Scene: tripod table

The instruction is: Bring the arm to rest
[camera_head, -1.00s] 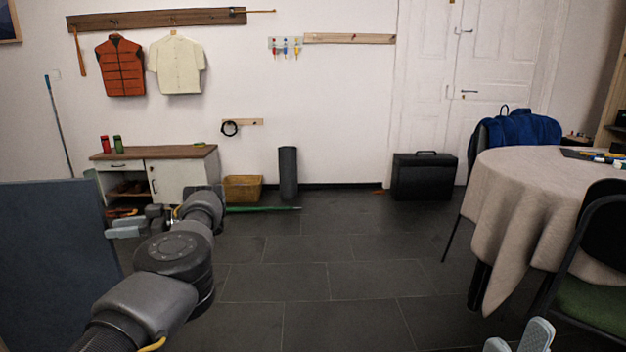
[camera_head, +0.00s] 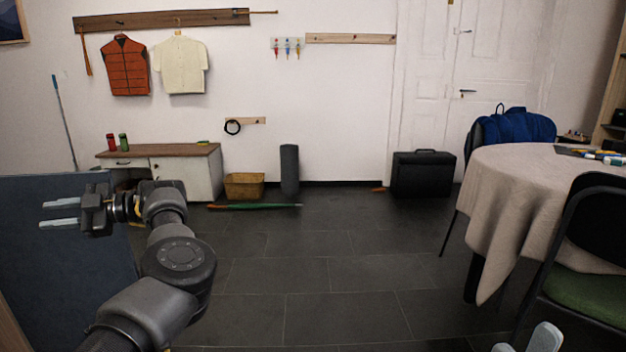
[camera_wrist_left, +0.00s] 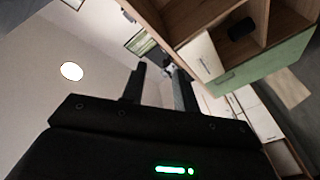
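My left gripper (camera_head: 43,214) points to the left at the end of my bent left arm, in front of a blue-grey panel. Its two pale fingers are apart with nothing between them. In the left wrist view the gripper (camera_wrist_left: 156,72) also shows two dark, separated fingers, with a ceiling and wooden shelving beyond. My right gripper (camera_head: 522,341) shows only as two grey fingertips at the bottom edge, apart and with nothing seen between them. The rest of the right arm is out of view.
The blue-grey panel (camera_head: 60,270) stands close behind the left gripper. A table with a beige cloth (camera_head: 510,185) and a black chair (camera_head: 590,235) stand at the right. A low cabinet (camera_head: 203,176) is by the wall. The dark tiled floor (camera_head: 330,270) is clear in the middle.

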